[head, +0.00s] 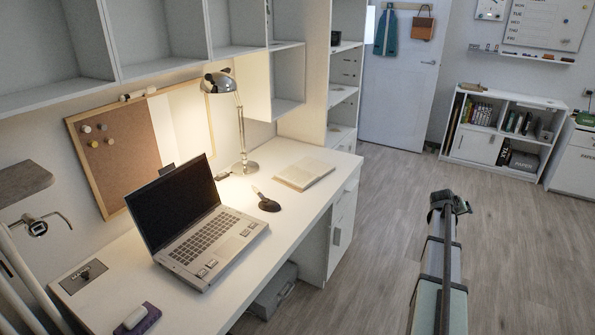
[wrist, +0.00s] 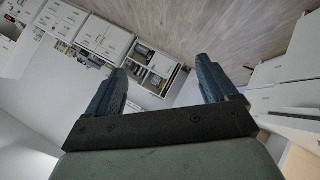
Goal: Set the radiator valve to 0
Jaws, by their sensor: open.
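I cannot clearly make out a radiator valve in either view. At the far left of the head view, white slanted tubes (head: 28,278) stand beside the desk and may belong to a radiator. A small dark round part with chrome arms (head: 38,229) shows above them; I cannot tell whether it is the valve, and no number on it is readable. My gripper (head: 449,200) is at the right of the head view, over the open floor and far from these parts. In the wrist view, my gripper (wrist: 160,66) has its two fingers wide apart with nothing between them.
A wooden ledge (head: 22,180) sticks out at left. A low bookcase (head: 500,130) stands at the back. The wooden floor (head: 380,215) is clear.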

